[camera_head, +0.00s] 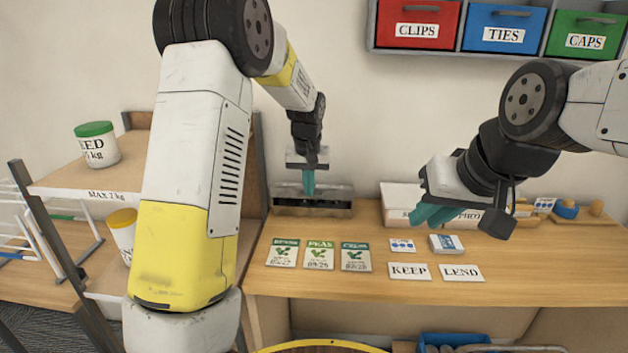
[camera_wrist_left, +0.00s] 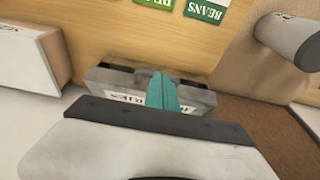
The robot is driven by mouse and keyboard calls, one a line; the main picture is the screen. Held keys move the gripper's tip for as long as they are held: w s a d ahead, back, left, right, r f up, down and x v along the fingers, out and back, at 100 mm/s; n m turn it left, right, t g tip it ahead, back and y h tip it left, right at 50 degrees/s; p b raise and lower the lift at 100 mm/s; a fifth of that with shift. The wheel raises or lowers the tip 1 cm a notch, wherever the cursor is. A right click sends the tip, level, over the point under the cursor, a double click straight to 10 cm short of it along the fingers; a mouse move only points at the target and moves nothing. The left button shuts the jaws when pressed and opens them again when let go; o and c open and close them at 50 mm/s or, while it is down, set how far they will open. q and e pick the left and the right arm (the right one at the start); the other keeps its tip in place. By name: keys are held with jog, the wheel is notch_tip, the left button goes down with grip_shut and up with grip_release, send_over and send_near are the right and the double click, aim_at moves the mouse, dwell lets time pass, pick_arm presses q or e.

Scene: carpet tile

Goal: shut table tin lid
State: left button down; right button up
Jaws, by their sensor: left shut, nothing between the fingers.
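The grey metal tin (camera_head: 340,190) stands at the back of the wooden table, against the wall. It also shows in the left wrist view (camera_wrist_left: 198,97), with a white label partly hidden by my fingers. My left gripper (camera_head: 308,183) is shut and empty, its teal fingers pointing down at the tin's top. In the left wrist view the fingers (camera_wrist_left: 161,91) overlap the tin; I cannot tell whether they touch it. The lid's position is not clear. My right gripper (camera_head: 434,213) hangs over the table to the right, in front of a white box; its finger gap is unclear.
Seed packets (camera_head: 320,255) lie in front of the tin, beside KEEP (camera_head: 409,271) and LEND (camera_head: 462,273) cards. A white box (camera_head: 397,196) stands right of the tin. A shelf with a green-lidded tub (camera_head: 97,146) is at left. Drawers (camera_head: 503,29) hang above.

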pick_arm(q)
jog(key=shift+s+f, duration=0.3)
jog(key=shift+f, duration=0.7)
jog(key=shift+s+f, duration=0.35)
jog(key=shift+f, duration=0.65)
jog(key=shift+s+f, duration=0.3)
jog(key=shift+f, duration=0.7)
